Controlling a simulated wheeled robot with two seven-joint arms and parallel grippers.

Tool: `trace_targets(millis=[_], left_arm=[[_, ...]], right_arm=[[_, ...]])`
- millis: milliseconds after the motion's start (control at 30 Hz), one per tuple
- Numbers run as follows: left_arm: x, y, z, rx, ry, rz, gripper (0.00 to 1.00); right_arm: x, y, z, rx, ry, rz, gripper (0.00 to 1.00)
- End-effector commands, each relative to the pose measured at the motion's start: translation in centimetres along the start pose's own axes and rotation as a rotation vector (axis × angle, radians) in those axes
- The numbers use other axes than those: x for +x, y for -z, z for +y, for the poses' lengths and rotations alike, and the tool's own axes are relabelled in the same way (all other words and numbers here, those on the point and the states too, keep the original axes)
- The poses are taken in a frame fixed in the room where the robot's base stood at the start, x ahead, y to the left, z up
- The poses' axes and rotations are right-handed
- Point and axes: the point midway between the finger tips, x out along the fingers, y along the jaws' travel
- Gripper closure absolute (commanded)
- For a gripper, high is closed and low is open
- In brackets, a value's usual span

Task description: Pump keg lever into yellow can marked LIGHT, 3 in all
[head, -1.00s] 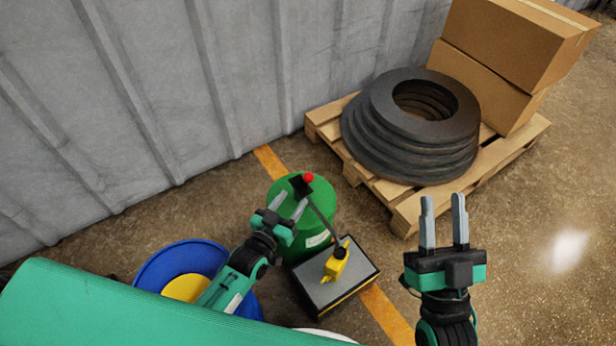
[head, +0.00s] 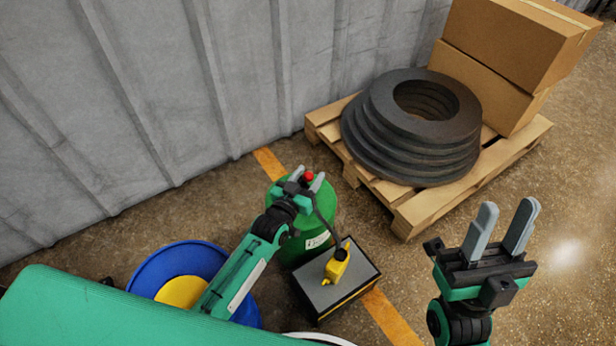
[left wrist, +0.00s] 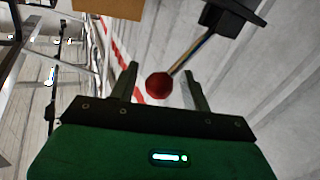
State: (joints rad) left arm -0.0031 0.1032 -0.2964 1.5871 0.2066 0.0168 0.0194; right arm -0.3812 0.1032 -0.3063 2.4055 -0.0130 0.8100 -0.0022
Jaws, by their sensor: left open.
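The green keg (head: 322,215) stands by the wall with a white label on its front. Its lever ends in a red knob (head: 308,177). My left gripper (head: 308,179) is open, its fingers at either side of the knob. In the left wrist view the red knob (left wrist: 159,85) shows between the open fingers, with the lever rod running up from it to a dark block. My right gripper (head: 508,212) is open and empty, at the right.
The grey-topped box (head: 358,266) sits on the floor over an orange line. A blue tub (head: 160,264) with a yellow disc-like item stands at left. A pallet (head: 410,217) holds stacked black rings (head: 375,150) and cartons (head: 510,45). Floor at right is clear.

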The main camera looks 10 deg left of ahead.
Motion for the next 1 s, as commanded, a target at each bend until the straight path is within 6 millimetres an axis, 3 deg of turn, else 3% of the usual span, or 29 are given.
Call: trace_targets(millis=[33,267,567,833,1000], left_arm=[[0.0,0.0,0.0,0.0,0.0,0.0,0.56],[0.0,0.0,0.0,0.0,0.0,0.0,1.0],[0.0,0.1,-0.1,-0.007,0.001,-0.004,1.0],[0.2,0.6,-0.3,-0.053,0.004,-0.029,1.0],[0.4,0.9,-0.7,-0.102,0.007,-0.056,1.0]], right_arm=[[0.0,0.0,0.0,0.0,0.0,0.0,0.64],[0.0,0.0,0.0,0.0,0.0,-0.001,0.64],[0.2,-0.3,0.0,0.002,-0.002,-0.022,0.64],[-1.6,-4.5,-0.5,0.034,-0.022,-0.307,0.64],[-4.3,-8.0,-1.4,0.072,-0.035,-0.577,0.64]])
